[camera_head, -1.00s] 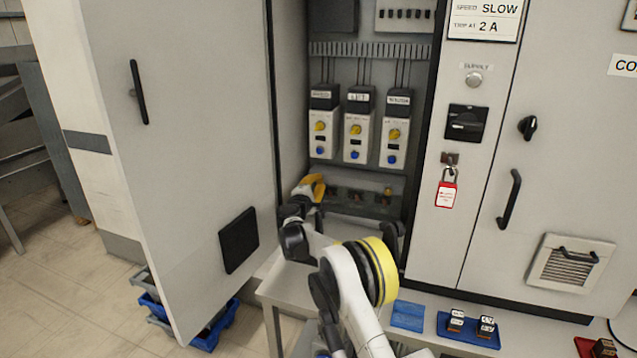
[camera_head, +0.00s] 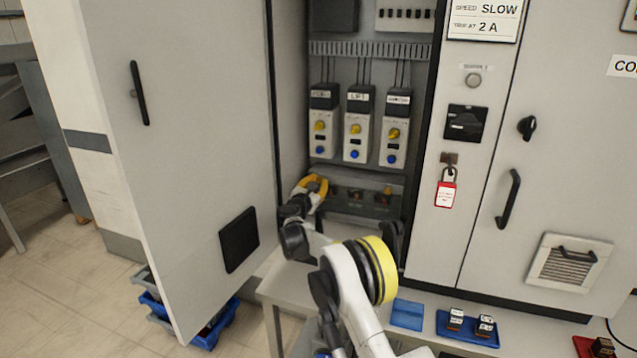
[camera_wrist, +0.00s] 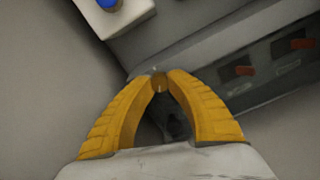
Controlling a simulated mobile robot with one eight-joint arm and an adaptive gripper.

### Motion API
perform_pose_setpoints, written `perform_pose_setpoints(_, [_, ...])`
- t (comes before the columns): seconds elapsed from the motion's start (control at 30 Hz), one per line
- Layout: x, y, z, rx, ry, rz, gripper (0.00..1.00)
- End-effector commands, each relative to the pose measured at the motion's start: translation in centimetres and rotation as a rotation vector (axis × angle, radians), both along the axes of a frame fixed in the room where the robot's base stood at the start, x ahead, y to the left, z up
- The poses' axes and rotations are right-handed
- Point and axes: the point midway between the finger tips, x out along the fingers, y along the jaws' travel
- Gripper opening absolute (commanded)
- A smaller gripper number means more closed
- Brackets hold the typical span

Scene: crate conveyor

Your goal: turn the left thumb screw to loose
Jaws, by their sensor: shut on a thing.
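The left thumb screw (camera_wrist: 160,82) is a small brass-yellow knob between my fingertips in the wrist view. My gripper (camera_wrist: 160,76) has yellow fingers and is shut on it. In the head view my gripper (camera_head: 318,182) reaches into the left end of the open cabinet, below the row of modules, and hides this screw. A second brass thumb screw (camera_head: 387,190) stands at the right end of the same dark panel (camera_head: 355,211). I cannot tell from the pictures how far the held screw is turned.
Three modules with yellow and blue knobs hang above, such as the left one (camera_head: 323,130). The open cabinet door (camera_head: 190,150) stands close on the left. A blue tray (camera_head: 468,328) with small blocks lies on the bench.

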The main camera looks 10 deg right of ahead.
Motion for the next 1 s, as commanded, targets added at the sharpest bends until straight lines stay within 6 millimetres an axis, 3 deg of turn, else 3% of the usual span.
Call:
perform_pose_setpoints(0.5, [-0.04, 0.0, -0.1, -0.357, 0.207, 0.001, 0.0])
perform_pose_setpoints(1.0, [-0.08, -0.07, -0.15, -0.478, 0.277, 0.0, 0.0])
